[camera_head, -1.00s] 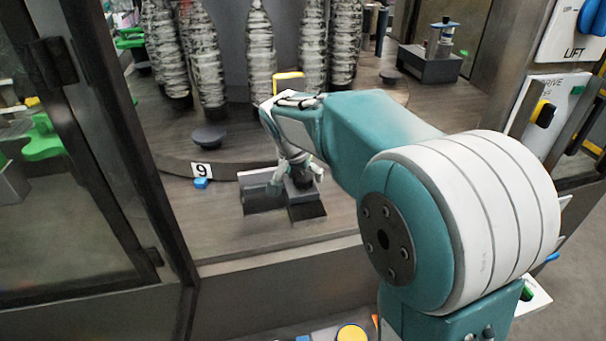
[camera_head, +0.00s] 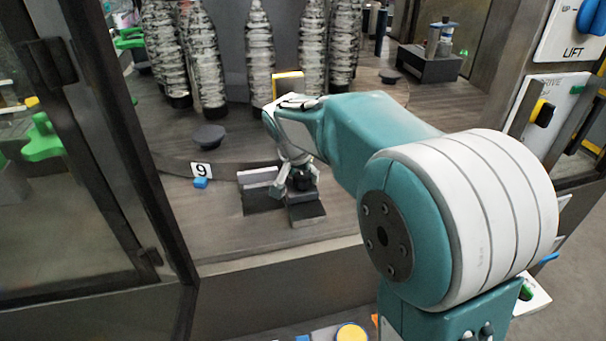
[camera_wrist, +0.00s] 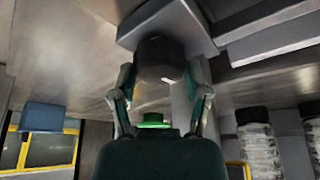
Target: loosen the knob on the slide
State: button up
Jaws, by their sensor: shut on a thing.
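The black knob (camera_wrist: 160,58) sits on the grey slide block (camera_wrist: 140,22) in the wrist view. My gripper (camera_wrist: 161,78) has one finger on each side of the knob and is shut on it. In the head view my gripper (camera_head: 299,177) points down at the dark knob (camera_head: 302,182), which my fingers partly hide. A small white mark shows on the knob in the wrist view.
A label "9" (camera_head: 202,170) with a blue piece (camera_head: 200,183) is to the left of the slide. A dark round knob (camera_head: 208,135) stands behind. Ribbed bottles (camera_head: 260,55) stand at the back. A dark door frame (camera_head: 130,150) bounds the left side.

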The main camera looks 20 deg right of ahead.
jog(key=n+y, duration=0.1)
jog(key=n, duration=0.2)
jog(key=n+t+y, duration=0.1)
jog(key=n, duration=0.2)
jog(key=n+y, duration=0.1)
jog(key=n, duration=0.2)
jog(key=n+y, duration=0.1)
jog(key=n, duration=0.2)
jog(key=shift+f+n+g+y, duration=0.1)
jog(key=shift+n+g+y, duration=0.2)
jog(key=shift+g, duration=0.1)
jog(key=n+y, duration=0.1)
jog(key=n, duration=0.2)
jog(key=n+g, duration=0.1)
jog(key=n, duration=0.2)
jog(key=shift+g+y, duration=0.3)
jog(key=shift+y, duration=0.1)
jog(key=n+g, duration=0.1)
jog(key=n, duration=0.4)
jog(key=shift+n+g+y, duration=0.3)
jog(key=shift+n+g, duration=0.1)
jog(key=o, duration=1.1)
jog(key=shift+o, duration=0.2)
